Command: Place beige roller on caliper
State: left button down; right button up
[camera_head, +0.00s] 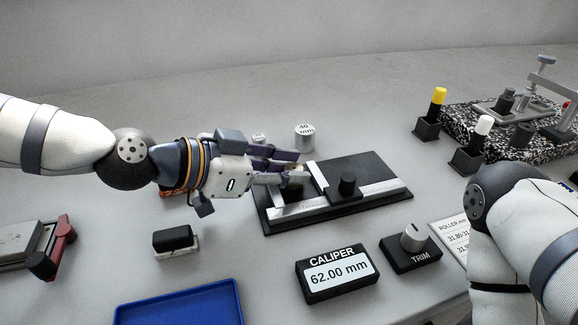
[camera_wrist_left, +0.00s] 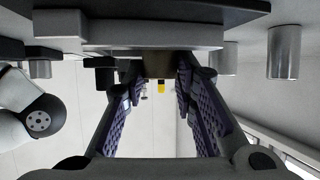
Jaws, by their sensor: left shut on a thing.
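My left gripper (camera_head: 290,171) reaches in from the left over the left part of the caliper, shut on the beige roller (camera_head: 298,168). Only a small part of the roller shows between the fingers. In the left wrist view the roller (camera_wrist_left: 158,66) appears as a brownish shape between the fingertips. The caliper (camera_head: 362,168) has a black base, a silver scale bar and a black knob. The fingers hide part of its left jaw area, and I cannot tell whether the roller touches it. My right gripper is out of view.
A display (camera_head: 337,274) reads 62.00 mm beside a trim knob (camera_head: 411,249). A 40 mm metal cylinder (camera_head: 305,138) stands behind the caliper. Holders with yellow (camera_head: 439,96) and white (camera_head: 485,125) tops stand at right. A blue tray (camera_head: 180,304) lies in front.

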pick_arm(q)
jog(key=shift+w+f, duration=0.2)
jog(key=c, duration=1.3)
grip_release()
jog(key=shift+s, duration=0.1)
jog(key=shift+r, duration=0.1)
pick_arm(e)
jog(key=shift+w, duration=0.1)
pick_arm(q)
jog(key=shift+r, duration=0.3)
jog(key=p+v, duration=0.2)
jog(key=v, duration=0.9)
jog(key=shift+s+a, duration=0.15)
jog(key=shift+a, duration=0.25)
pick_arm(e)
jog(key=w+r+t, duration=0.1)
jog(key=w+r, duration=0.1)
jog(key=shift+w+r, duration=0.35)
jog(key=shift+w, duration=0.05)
